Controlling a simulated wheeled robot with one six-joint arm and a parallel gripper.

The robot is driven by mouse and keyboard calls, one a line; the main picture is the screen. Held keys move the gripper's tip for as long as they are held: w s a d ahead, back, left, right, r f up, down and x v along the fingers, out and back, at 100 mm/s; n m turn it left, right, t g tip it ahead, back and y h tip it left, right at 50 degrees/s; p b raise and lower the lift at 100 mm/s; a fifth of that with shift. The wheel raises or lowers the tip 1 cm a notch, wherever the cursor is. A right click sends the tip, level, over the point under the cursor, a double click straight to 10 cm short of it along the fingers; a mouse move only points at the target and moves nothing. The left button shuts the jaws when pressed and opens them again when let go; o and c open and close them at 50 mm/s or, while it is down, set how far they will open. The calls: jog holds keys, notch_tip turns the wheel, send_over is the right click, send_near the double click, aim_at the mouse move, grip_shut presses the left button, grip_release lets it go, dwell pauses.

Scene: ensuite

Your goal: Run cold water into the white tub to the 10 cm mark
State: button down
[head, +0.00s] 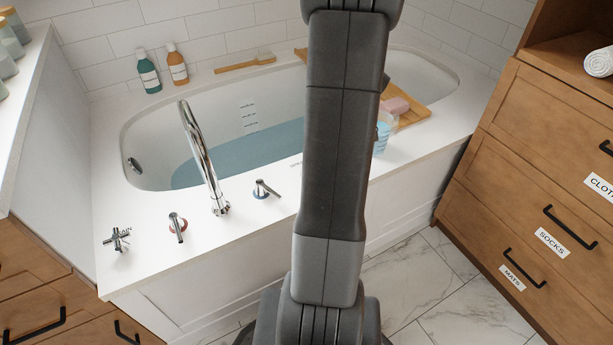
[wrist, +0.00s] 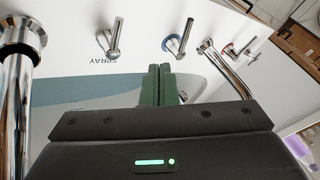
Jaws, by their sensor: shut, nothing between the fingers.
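The white tub (head: 135,135) holds a sheet of blue-tinted water (head: 240,148). A few small marks (head: 249,115) sit on its far inner wall above the water; their text is too small to read. The curved chrome spout (head: 202,160) stands on the near deck; no stream shows at its mouth. The blue-ringed lever (head: 263,190) is right of the spout, the red-ringed lever (head: 177,226) left of it. The wrist view also shows the blue-ringed lever (wrist: 180,38) and red-ringed lever (wrist: 248,47). My gripper (wrist: 159,70) is shut and empty over the tub, beyond the levers.
A cross handle (head: 117,239) stands at the deck's left. The wrist view shows another lever (wrist: 113,40) by a SPRAY label and a chrome pipe (wrist: 17,80). Bottles (head: 148,71), a brush (head: 245,63) and a wooden tray (head: 412,114) sit on the rim. My arm hides the middle.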

aim_at(275, 193)
jog(key=b+x, duration=0.2)
jog(key=x, duration=0.8)
jog(key=shift+a, duration=0.1)
jog(key=shift+s+a+f+b, duration=0.15)
jog(key=shift+s+a+b, duration=0.25)
jog(key=shift+s+a, duration=0.5)
jog(key=shift+s+a+f, duration=0.15)
jog(key=shift+s+a, duration=0.1)
jog(key=shift+s, duration=0.45)
jog(key=m+b, duration=0.1)
jog(key=s+m+t+b, duration=0.1)
jog(key=shift+s+a+f+m+b, duration=0.1)
jog(key=shift+s+a+m+b, duration=0.15)
jog(key=shift+m+b, duration=0.05)
jog(key=shift+s+a+t+b, duration=0.25)
jog(key=shift+s+t+b, duration=0.05)
jog(key=shift+s+b, duration=0.15)
